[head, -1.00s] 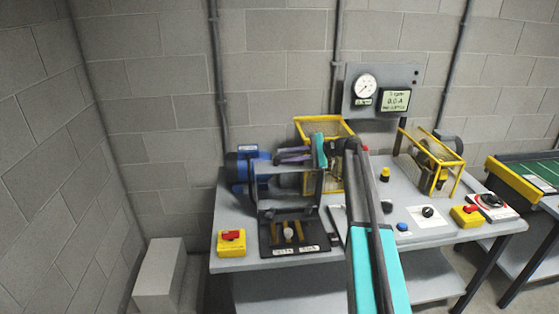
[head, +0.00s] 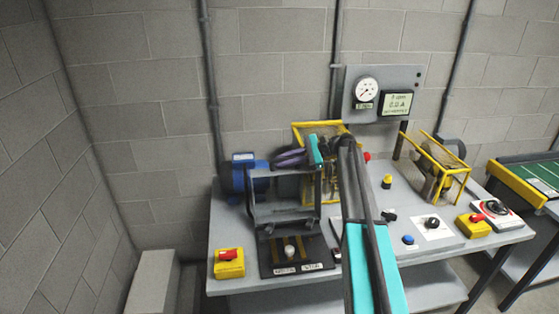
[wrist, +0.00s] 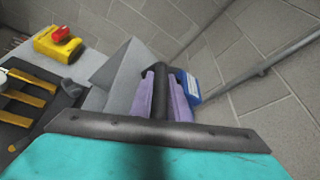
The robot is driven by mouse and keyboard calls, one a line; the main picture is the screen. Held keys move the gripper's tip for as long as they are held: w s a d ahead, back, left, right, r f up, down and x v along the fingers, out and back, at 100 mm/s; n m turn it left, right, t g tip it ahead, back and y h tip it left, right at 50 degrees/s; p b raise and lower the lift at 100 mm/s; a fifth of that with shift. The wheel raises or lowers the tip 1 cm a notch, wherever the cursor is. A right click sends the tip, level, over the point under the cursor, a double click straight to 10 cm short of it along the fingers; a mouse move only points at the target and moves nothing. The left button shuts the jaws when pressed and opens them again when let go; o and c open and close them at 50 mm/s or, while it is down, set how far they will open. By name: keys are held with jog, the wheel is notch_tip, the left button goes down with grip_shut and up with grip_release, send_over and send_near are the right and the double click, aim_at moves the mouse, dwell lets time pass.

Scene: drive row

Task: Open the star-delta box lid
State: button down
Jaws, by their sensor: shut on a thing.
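The star-delta box is a dark base (head: 284,266) with yellow bars, a pale knob and white labels on its front, at the front left of the bench. Its lid, a grey frame (head: 284,223), stands raised above the back of the base, so the inside shows. My gripper (head: 289,159) is at the top of the raised lid. In the wrist view its purple fingers (wrist: 161,96) are shut on a dark bar between them, seemingly the lid's handle. The box base (wrist: 30,92) with its yellow bars lies at the left there. My arm hides part of the bench.
A blue motor (head: 240,175) is close behind the lid, with a yellow guard (head: 320,128) beside it. A yellow switch box with a red knob (head: 229,263) sits at the left front corner. A meter panel (head: 383,92) stands behind. A pale block (head: 152,283) is on the floor.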

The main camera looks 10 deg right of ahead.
jog(key=shift+d, duration=0.3)
jog(key=c, duration=1.7)
grip_release()
jog(key=shift+a, duration=0.2)
jog(key=shift+r, duration=0.15)
jog(key=shift+r+b, duration=1)
jog(key=shift+r, duration=0.3)
jog(key=shift+s+r, duration=0.25)
jog(key=shift+s, duration=0.05)
jog(key=shift+s+a+r+b, duration=0.25)
jog(key=shift+s+b, duration=0.55)
jog(key=shift+s, duration=1.75)
jog(key=shift+s+a+r+b, duration=0.25)
jog(key=shift+s+b, duration=0.55)
jog(key=shift+s, duration=1.8)
jog(key=shift+s+a+r+b, duration=0.15)
jog(key=shift+s+r+b, duration=0.45)
jog(key=shift+s, duration=1.95)
